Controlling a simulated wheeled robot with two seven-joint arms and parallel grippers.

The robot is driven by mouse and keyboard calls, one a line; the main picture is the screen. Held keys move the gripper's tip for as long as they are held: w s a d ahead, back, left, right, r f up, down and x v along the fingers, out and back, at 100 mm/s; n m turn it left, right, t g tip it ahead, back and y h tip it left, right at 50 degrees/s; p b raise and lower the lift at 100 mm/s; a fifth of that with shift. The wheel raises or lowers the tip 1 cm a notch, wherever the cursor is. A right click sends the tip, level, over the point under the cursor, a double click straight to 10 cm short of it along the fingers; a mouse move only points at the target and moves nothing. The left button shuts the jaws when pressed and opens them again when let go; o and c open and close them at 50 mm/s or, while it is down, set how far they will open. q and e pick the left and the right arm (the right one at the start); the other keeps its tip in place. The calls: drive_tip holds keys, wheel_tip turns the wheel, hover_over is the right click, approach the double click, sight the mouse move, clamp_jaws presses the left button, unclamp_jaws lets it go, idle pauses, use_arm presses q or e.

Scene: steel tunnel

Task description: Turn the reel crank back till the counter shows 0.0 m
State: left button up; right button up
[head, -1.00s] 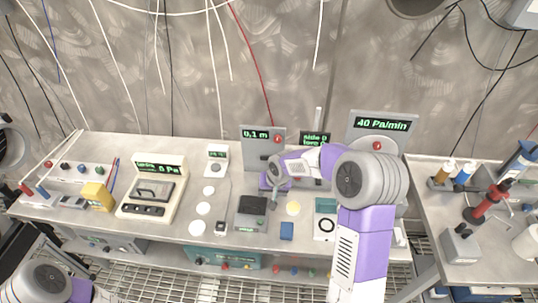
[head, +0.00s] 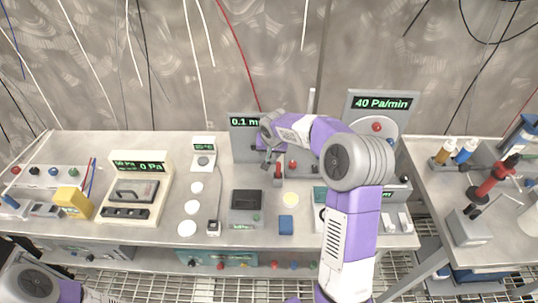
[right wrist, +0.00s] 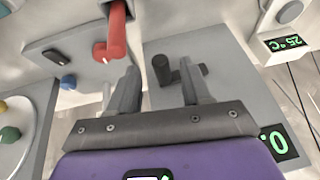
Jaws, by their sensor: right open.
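The reel unit is a grey upright panel (head: 240,148) at the back of the bench. Its counter (head: 243,122) reads 0.1 m in the head view, with its right end close behind my arm. In the right wrist view the panel (right wrist: 225,110) shows a dark crank (right wrist: 162,70) with a knob and short arm, and part of the green counter (right wrist: 274,141). My right gripper (right wrist: 159,78) is open, its fingers on either side of the crank knob with gaps. In the head view my right gripper (head: 268,155) is in front of the panel. My left gripper is out of view.
A red handle (right wrist: 112,32) stands close beside my right gripper; it also shows in the head view (head: 277,172). A 40 Pa/min display (head: 383,103) is behind my right arm.

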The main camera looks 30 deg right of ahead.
drive_tip(key=shift+x, duration=0.9)
clamp_jaws()
drive_tip(key=shift+r, duration=0.1)
drive_tip(key=shift+a, duration=0.1)
drive_tip(key=w+a+r+n+g+h, duration=0.1)
drive_tip(key=w+a+n+g+h, duration=0.1)
drive_tip(key=h, duration=0.5)
drive_tip(key=w+a+r+n+g+h+p, duration=0.1)
drive_tip(key=w+a+r+n+g+h, duration=0.1)
drive_tip(key=a+g+h, duration=0.2)
drive_tip(key=h, duration=0.3)
drive_tip(key=shift+a+g, duration=0.25)
drive_tip(key=shift+g, duration=0.05)
